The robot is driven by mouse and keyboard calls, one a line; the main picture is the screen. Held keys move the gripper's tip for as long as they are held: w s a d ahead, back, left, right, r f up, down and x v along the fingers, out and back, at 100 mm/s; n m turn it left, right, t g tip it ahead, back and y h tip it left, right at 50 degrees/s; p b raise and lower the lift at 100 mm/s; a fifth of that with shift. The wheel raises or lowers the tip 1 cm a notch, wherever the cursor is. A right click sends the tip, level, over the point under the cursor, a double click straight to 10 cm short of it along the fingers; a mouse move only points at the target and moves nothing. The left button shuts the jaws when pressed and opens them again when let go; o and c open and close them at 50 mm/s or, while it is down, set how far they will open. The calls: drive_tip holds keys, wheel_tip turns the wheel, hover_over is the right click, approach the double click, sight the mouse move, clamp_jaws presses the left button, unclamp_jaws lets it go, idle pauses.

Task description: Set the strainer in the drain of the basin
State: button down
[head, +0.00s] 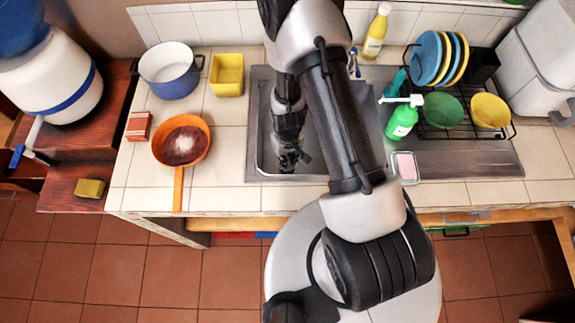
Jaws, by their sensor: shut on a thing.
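The metal basin (266,128) is set into the tiled counter at the middle of the head view, and my arm covers much of it. My gripper (290,163) points down inside the basin's left front part. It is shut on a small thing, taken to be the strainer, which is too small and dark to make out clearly. The drain cannot be made out. I cannot tell whether the held thing touches the basin floor.
Left of the basin are an orange pan (182,142), a yellow container (227,74) and a blue pot (170,72). To the right are a green soap bottle (402,120), a pink sponge dish (405,167) and a dish rack (447,130) with plates and bowls. A yellow bottle (377,32) stands behind.

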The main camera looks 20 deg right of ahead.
drive_tip(key=shift+f+b, duration=1.8)
drive_tip(key=shift+f, duration=0.4)
drive_tip(key=shift+f, duration=0.15)
drive_tip(key=c, duration=1.6)
unclamp_jaws()
drive_tip(key=shift+o, duration=0.2)
